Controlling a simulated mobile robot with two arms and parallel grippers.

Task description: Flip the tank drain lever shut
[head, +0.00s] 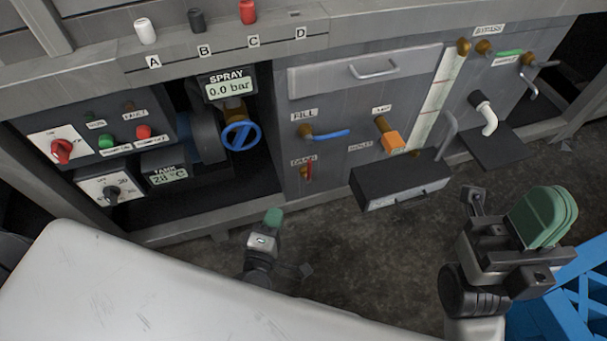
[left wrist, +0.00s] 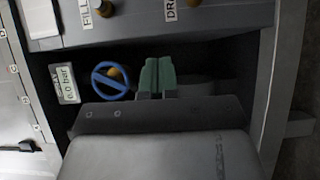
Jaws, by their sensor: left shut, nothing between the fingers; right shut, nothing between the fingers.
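The drain lever (head: 308,172) is a small red handle low on the grey panel, under a label that reads as DRAIN (head: 303,161). It hangs about vertical in the head view. In the left wrist view the drain label (left wrist: 170,10) shows at the top edge with a brass fitting (left wrist: 193,3); the red handle is not visible there. My left gripper (head: 272,218) has green fingertips, is shut and empty, and is in front of and below the lever, apart from it. Its fingers show in the left wrist view (left wrist: 157,76). My right gripper (head: 543,216) is shut and empty at the right.
The blue fill lever (head: 330,134) is above the drain lever. An orange-handled valve (head: 389,138) and a dark protruding box (head: 400,186) are to its right. A blue handwheel (head: 241,135) sits in the recess to its left. A blue crate (head: 570,300) stands at lower right.

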